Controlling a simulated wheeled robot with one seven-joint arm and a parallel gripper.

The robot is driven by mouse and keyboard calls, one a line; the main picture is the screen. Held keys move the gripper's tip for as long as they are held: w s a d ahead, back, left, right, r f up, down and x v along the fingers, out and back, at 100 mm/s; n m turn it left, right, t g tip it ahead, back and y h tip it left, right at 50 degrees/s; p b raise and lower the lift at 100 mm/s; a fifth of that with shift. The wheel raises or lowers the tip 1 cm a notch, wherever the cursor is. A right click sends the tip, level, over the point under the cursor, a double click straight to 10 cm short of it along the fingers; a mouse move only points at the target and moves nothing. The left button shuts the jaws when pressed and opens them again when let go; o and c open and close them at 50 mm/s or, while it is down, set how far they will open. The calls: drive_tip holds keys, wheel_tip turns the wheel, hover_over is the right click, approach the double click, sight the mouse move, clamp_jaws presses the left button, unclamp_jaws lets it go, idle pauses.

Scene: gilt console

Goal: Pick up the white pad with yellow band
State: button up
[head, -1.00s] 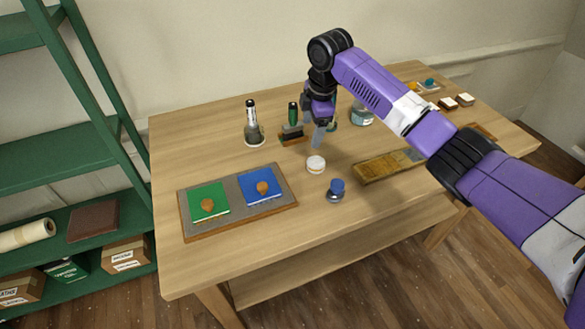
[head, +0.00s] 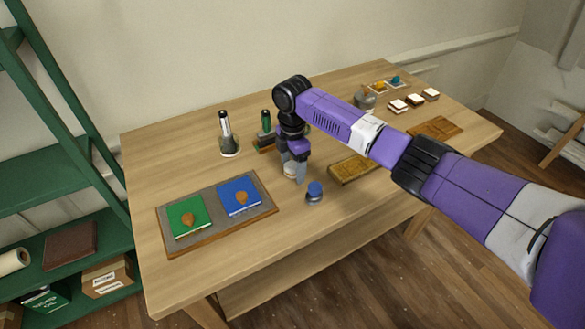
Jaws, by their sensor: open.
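A small round white pad (head: 288,169) with a yellowish band sits on the wooden table. It is partly hidden by my gripper (head: 295,174). My gripper points down with its fingers open, low over the table at the pad. One finger stands in front of the pad's right side. I cannot tell whether the fingers touch it.
A blue-capped jar (head: 314,192) stands close, front right. Bottles (head: 225,133) stand behind. Several white-topped blocks (head: 415,99) sit back right.

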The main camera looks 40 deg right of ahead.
sight(293, 166)
drive_tip(key=c, duration=1.4)
drive_tip(key=shift+r, duration=0.1)
wheel_tip(293, 166, up, 20)
drive_tip(key=b, duration=0.1)
drive_tip(key=o, duration=0.6)
drive_tip(key=shift+c, duration=0.2)
drive_tip(key=c, duration=0.4)
